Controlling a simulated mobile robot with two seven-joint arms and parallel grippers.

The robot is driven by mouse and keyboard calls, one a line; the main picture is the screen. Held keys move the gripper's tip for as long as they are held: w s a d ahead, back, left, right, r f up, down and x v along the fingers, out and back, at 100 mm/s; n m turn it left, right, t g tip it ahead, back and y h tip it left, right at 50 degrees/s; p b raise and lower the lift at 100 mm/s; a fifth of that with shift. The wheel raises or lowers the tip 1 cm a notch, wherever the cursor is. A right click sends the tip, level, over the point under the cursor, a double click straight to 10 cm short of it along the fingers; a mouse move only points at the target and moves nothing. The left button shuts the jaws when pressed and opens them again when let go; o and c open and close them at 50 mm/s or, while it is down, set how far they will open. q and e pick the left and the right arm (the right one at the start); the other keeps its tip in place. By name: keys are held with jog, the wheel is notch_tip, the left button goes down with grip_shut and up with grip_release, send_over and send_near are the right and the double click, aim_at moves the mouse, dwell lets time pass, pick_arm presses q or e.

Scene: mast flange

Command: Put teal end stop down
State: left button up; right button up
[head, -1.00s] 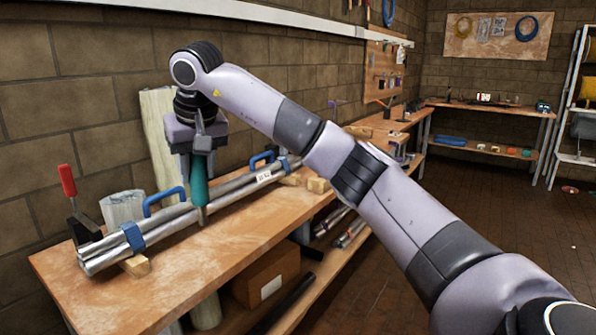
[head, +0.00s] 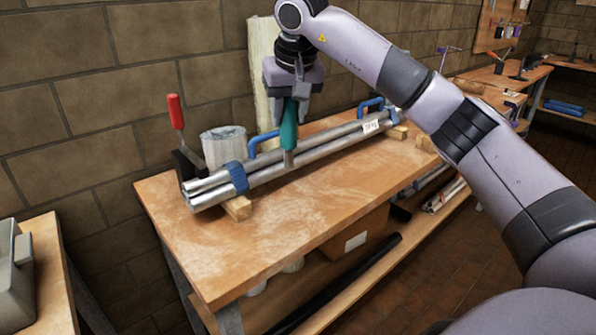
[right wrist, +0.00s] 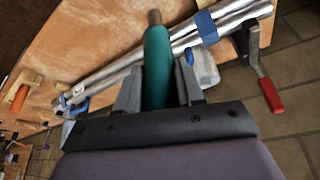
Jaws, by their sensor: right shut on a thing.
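The teal end stop (head: 289,127) is a teal rod with a bare metal tip pointing down. My right gripper (head: 290,108) is shut on its upper part and holds it upright over the workbench (head: 300,216), in front of the metal tubes. Whether the tip touches the bench top or hangs just above it I cannot tell. In the right wrist view the end stop (right wrist: 157,70) lies between the two fingers of the gripper (right wrist: 157,92). My left gripper does not show.
A bundle of metal tubes (head: 322,147) with blue clamps rests on wooden blocks along the bench. A red-handled clamp (head: 175,112) and a wrapped roll (head: 224,147) stand at its left end. The bench's front is clear. A grey case (head: 14,270) sits on another bench at left.

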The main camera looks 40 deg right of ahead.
notch_tip(320, 180, down, 8)
jog(key=shift+f, duration=2.8)
jog(key=shift+f+b, duration=0.1)
jog(key=shift+b, duration=0.25)
jog(key=o, duration=1.1)
send_near(290, 148)
jog(key=f, duration=0.4)
jog(key=shift+w+d+f, duration=0.15)
jog(key=shift+w+f, duration=0.1)
jog(key=shift+f, duration=0.15)
